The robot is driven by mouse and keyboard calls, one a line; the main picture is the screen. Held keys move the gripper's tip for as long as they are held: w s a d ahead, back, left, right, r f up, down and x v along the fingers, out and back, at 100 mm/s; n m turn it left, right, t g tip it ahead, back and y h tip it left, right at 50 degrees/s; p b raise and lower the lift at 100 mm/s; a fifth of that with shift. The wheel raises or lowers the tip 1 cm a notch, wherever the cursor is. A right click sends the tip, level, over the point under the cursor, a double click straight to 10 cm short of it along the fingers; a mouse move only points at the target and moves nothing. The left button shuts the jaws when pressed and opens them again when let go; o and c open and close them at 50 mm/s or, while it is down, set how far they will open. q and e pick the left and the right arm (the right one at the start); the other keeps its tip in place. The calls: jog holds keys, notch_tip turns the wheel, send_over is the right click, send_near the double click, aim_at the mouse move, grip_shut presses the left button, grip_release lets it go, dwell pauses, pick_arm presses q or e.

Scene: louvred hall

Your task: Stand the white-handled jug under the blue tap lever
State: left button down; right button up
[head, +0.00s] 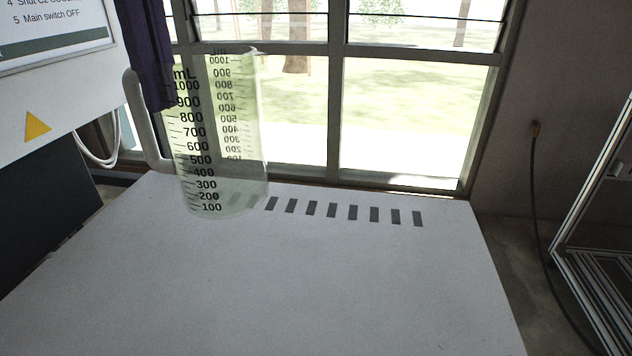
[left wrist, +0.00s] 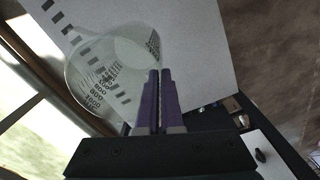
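The jug (head: 222,140) is a clear greenish measuring jug with black mL marks and a white handle (head: 157,150) on its left. It is upright at the back left of the white tabletop (head: 290,290); I cannot tell whether its base touches. My left gripper (head: 162,104) comes down from above with purple fingers at the handle's upper part. In the left wrist view the fingers (left wrist: 160,73) are nearly together beside the jug (left wrist: 100,65), apparently shut on the handle, which they largely hide. No blue tap lever shows. My right gripper is out of view.
Dark stripes (head: 352,213) mark the table's back edge, below a bright window (head: 410,120). A white panel with a sign and yellow triangle (head: 37,127) stands at left. A cable (head: 536,190) and metal frame (head: 600,190) are at right. The table's front and middle are clear.

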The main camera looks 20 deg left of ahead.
pick_arm(q)
notch_tip(320, 180, down, 20)
jog(key=b, duration=0.2)
jog(key=shift+r, duration=0.2)
jog(key=shift+f, duration=0.1)
jog(key=c, duration=1.5)
grip_release()
jog(key=shift+f, duration=0.1)
jog(key=shift+c, duration=0.2)
jog(key=o, duration=0.5)
jog(key=shift+c, duration=0.2)
